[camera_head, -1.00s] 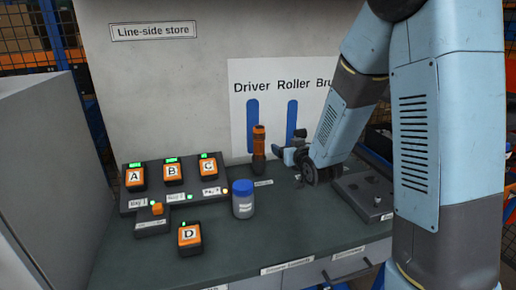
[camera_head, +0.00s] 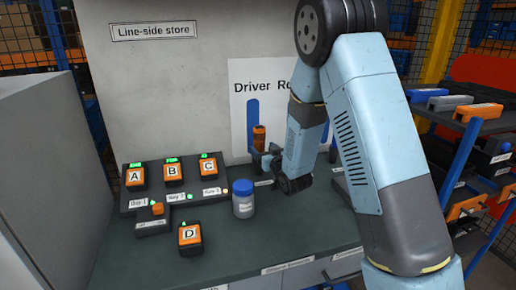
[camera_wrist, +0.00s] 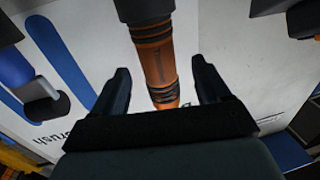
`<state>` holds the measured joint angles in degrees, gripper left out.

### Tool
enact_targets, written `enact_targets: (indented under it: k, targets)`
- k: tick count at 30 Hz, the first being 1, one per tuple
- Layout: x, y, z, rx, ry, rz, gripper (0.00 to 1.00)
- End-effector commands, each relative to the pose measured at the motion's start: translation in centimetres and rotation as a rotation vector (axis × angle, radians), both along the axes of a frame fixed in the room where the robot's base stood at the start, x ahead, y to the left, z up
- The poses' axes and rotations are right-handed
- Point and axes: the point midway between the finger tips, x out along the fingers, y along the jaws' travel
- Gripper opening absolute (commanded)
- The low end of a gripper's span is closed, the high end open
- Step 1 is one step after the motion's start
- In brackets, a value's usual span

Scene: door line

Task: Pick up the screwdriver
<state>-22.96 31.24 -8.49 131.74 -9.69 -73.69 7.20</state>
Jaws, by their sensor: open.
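The screwdriver (camera_head: 259,137), with an orange and black handle, stands upright against the back wall under the "Driver" label in the head view. In the wrist view its handle (camera_wrist: 158,66) lies between the two dark fingers of my gripper (camera_wrist: 160,88). The fingers are spread, with a gap on each side of the handle. In the head view my gripper (camera_head: 262,157) is at the screwdriver's lower right and partly covers it. The screwdriver's lower end is hidden there.
Orange battery packs A (camera_head: 135,176), B (camera_head: 173,172), C (camera_head: 208,169) and D (camera_head: 190,238) sit left on the bench. A blue-lidded jar (camera_head: 243,200) stands just in front of my gripper. A rack (camera_head: 470,150) with tools is at the right.

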Motion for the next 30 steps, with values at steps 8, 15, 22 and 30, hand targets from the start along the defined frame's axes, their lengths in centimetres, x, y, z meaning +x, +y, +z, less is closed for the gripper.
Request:
enact_targets:
  k: [8,15,22,30]
  targets:
    - [1.6,0.7,0.0,0.000,0.000,0.001,0.76]
    - [4.6,1.9,0.0,-0.001,0.000,0.001,0.76]
    - [5.9,2.5,0.1,0.000,0.000,0.001,0.76]
    - [5.8,2.5,0.1,0.000,0.000,0.000,0.68]
